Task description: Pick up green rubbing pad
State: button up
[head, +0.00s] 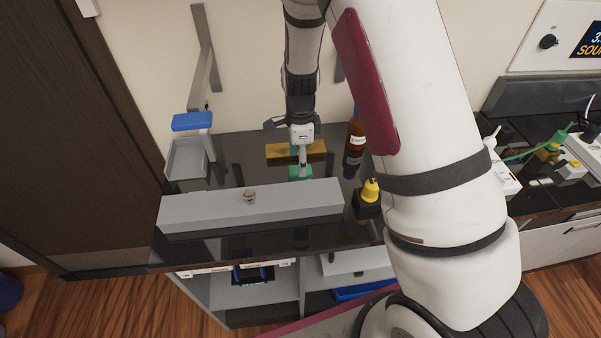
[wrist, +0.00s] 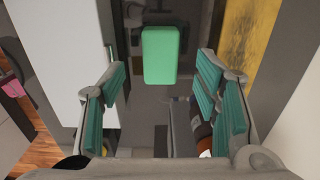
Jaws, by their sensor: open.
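The green rubbing pad (wrist: 160,55) is a small green block lying on the dark tabletop. In the wrist view it sits at the top centre, beyond the fingertips and between their lines. In the head view the pad (head: 300,172) is partly hidden behind my gripper (head: 303,160). In the wrist view my gripper (wrist: 165,95) is open, with teal-padded fingers spread to the left and right. Nothing is between the fingers, and I cannot tell the exact height above the pad.
A long grey block (head: 250,206) lies in front of the pad. A yellow-brown plate (head: 275,151) lies behind it. A brown bottle (head: 355,145) and a yellow-topped black item (head: 370,192) stand to the right. A grey tray (head: 187,160) is at the left.

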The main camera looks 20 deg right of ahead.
jog(key=shift+f+p, duration=0.45)
jog(key=shift+f, duration=1.8)
jog(key=shift+c, duration=0.6)
jog(key=c, duration=1)
